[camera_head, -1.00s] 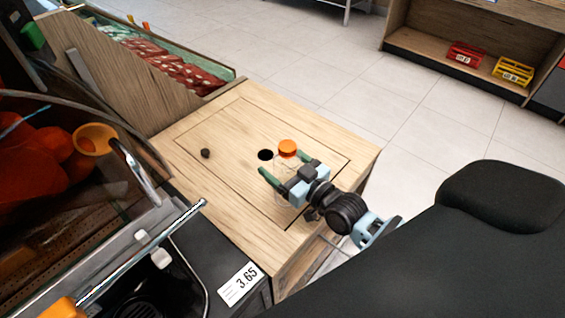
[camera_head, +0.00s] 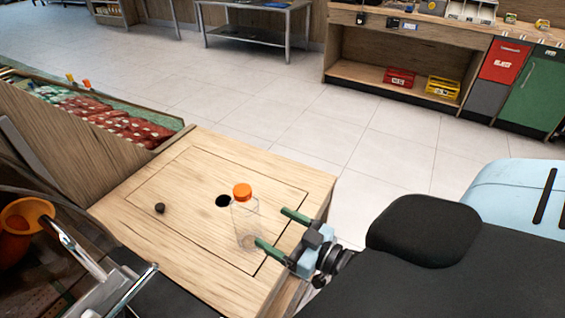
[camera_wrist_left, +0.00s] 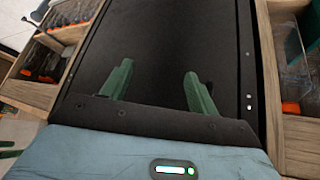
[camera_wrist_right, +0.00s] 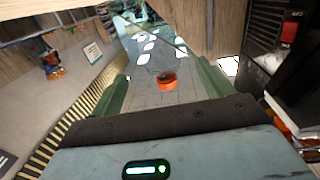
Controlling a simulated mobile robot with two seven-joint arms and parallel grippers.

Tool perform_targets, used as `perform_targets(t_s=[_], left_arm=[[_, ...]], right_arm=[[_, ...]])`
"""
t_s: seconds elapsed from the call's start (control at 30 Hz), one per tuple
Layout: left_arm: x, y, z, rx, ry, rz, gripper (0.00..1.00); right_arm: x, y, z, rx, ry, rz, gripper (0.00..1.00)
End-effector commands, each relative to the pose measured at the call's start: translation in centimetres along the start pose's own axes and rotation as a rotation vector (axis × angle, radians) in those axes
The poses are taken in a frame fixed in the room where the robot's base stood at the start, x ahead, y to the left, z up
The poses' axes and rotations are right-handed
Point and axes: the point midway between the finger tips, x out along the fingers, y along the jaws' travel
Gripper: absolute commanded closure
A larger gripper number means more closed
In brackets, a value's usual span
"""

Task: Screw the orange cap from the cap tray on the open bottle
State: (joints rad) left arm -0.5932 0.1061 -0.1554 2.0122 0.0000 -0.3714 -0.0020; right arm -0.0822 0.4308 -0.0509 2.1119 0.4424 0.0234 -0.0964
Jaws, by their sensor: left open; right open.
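A clear bottle (camera_head: 247,224) stands upright on the wooden counter top (camera_head: 190,240). The orange cap (camera_head: 242,192) sits on its mouth; how tightly it is screwed cannot be told. In the right wrist view the orange cap (camera_wrist_right: 166,78) shows ahead, between the lines of the fingers. My right gripper (camera_head: 281,231) is open and empty, just right of the bottle, with its fingers pointing toward it. My left gripper (camera_wrist_left: 157,82) is open and empty over a dark surface in the left wrist view; it is not in the head view. No cap tray can be made out.
A round black hole (camera_head: 223,201) is left of the bottle, and a small dark knob (camera_head: 159,208) lies further left. The juicer (camera_head: 110,280) is at the lower left. Red and yellow crates (camera_head: 400,77) sit on a far shelf. Open tiled floor lies beyond the counter.

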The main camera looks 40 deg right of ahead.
Motion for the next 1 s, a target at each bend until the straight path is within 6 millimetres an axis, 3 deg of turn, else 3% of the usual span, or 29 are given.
perform_targets(t_s=[0.8,0.9,1.0], left_arm=[[0.2,0.0,-0.3,0.000,0.007,0.000,0.40],[0.1,0.0,-0.3,0.000,0.007,0.000,0.40],[0.1,0.0,-0.3,0.000,0.006,0.000,0.40]], right_arm=[[-0.8,0.0,0.0,0.000,-0.001,0.000,0.20],[-1.3,-0.4,1.0,0.006,-0.030,0.002,0.20],[-2.6,-1.3,3.6,0.016,-0.104,0.007,0.20]])
